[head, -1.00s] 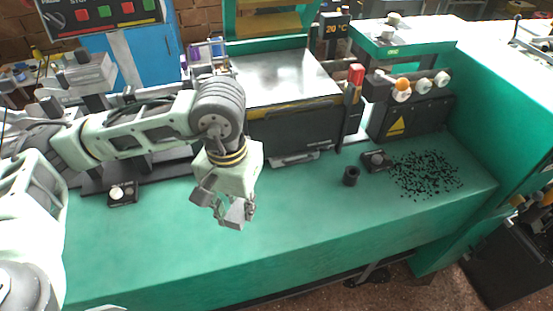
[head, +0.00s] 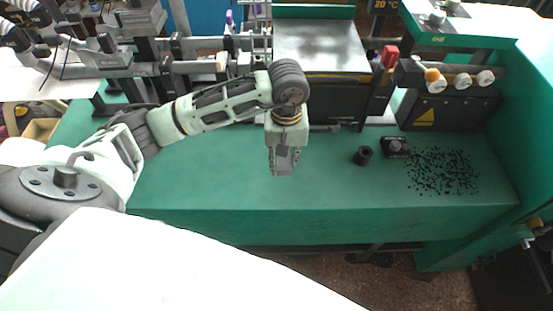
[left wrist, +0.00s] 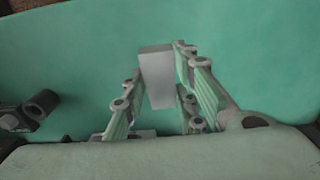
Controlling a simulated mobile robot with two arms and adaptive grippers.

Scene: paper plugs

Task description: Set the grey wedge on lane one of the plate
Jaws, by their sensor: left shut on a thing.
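My left gripper (head: 283,168) hangs over the green bench, pointing down, left of the small black cylinder. In the left wrist view, its fingers (left wrist: 163,100) are on both sides of a plain grey block (left wrist: 157,72), which looks like the grey wedge, and are shut on it. The block's tapered shape cannot be made out from here. In the head view the block is hard to tell from the grey fingers. A shiny metal plate (head: 320,45) lies on top of the dark machine behind the gripper; no lane marks can be made out on it. My right gripper is not in view.
A black cylinder (head: 363,155) and a small black box with a knob (head: 395,147) stand on the green bench (head: 200,180), right of the gripper. Black bits (head: 442,171) are scattered farther right. The dark machine and a red-topped post (head: 389,58) rise behind.

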